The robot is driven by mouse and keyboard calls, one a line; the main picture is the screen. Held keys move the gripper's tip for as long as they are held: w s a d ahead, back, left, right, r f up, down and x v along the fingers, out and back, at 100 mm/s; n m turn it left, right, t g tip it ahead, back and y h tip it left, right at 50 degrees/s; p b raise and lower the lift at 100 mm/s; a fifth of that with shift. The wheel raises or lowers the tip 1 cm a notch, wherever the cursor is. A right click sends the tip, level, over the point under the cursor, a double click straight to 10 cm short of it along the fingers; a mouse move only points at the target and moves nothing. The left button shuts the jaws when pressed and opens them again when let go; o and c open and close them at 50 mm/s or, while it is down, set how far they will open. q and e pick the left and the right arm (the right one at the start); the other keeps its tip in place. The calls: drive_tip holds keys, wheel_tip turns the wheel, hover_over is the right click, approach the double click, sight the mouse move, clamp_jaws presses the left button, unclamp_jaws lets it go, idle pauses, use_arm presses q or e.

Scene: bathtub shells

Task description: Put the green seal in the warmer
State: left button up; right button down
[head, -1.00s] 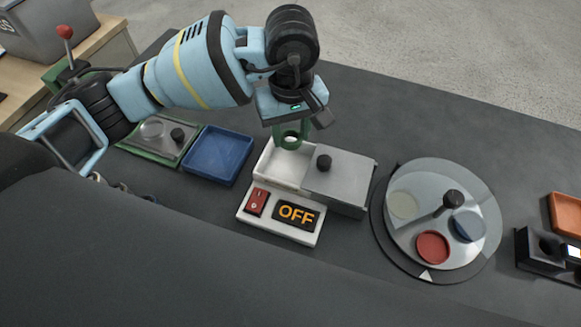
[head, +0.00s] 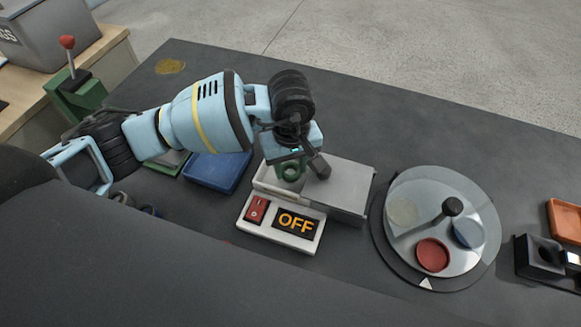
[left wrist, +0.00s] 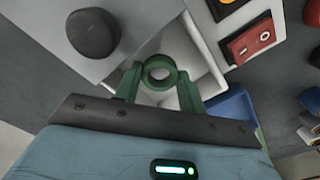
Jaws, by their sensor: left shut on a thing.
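The green seal (left wrist: 160,85) is a small thick ring, held between the fingertips of my left gripper (head: 290,167); the ring's hole shows in the left wrist view. The warmer (head: 247,235) is a white box with a red rocker switch (head: 256,209) and a display (head: 296,222) reading OFF. Its grey lid (head: 345,185) with a black knob is slid to the right, leaving the left part of the white well (left wrist: 187,45) uncovered. The seal is over this opening; whether it touches the bottom is unclear. My right gripper is not seen.
A blue tray (head: 218,172) lies left of the warmer. A round turntable (head: 408,245) with a clear cover, a black knob and coloured discs stands to the right. A black device (head: 537,258) and an orange tray (head: 566,222) are at the right edge.

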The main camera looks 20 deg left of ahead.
sight(291, 170)
use_arm(q)
drive_tip(key=shift+f, duration=0.75)
drive_tip(key=shift+f, duration=0.1)
drive_tip(key=shift+f, duration=0.15)
drive_tip(key=o, duration=0.7)
wheel_tip(291, 170, up, 13)
drive_tip(key=shift+f, duration=0.2)
